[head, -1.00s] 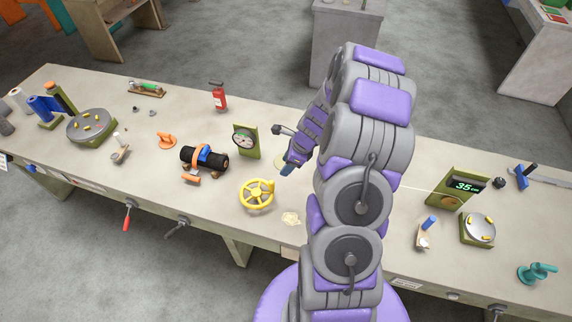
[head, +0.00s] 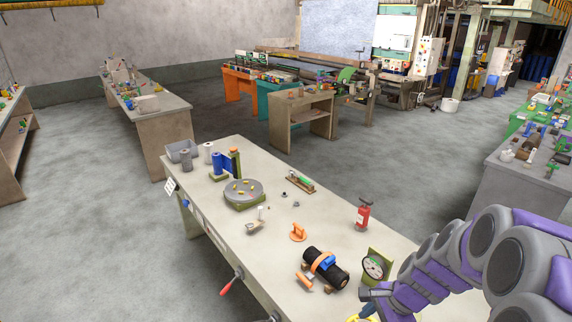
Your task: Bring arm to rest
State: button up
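My purple and grey arm enters from the right edge of the head view and reaches over the near right part of the workbench (head: 310,217). My gripper (head: 374,304) is at the end of the arm, low in the picture, just in front of the green gauge stand (head: 375,267). A yellow handwheel (head: 364,318) shows only in part below it, at the bottom edge. The fingers are small and partly hidden, so I cannot tell whether they are open or hold anything.
On the bench are a black cylinder with an orange band (head: 327,270), a red extinguisher (head: 363,214), an orange handle (head: 298,232) and a round turntable (head: 243,192). A red-handled lever (head: 229,285) sticks out from the bench's front. Open floor (head: 110,240) lies left.

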jog(key=s+a+n+g+h+b, duration=0.1)
jog(key=s+a+n+h+b, duration=0.1)
jog(key=s+n, duration=0.5)
jog(key=s+a+n+g+h+b, duration=0.1)
jog(key=s+a+n+b, duration=0.3)
jog(key=s, duration=1.3)
jog(key=n+b, duration=0.3)
jog(key=n, duration=0.1)
jog(key=shift+a+r+n+g+h, duration=0.15)
jog(key=shift+r+n+g+h, duration=0.15)
jog(key=shift+r+g+h, duration=0.1)
jog(key=shift+w, duration=0.1)
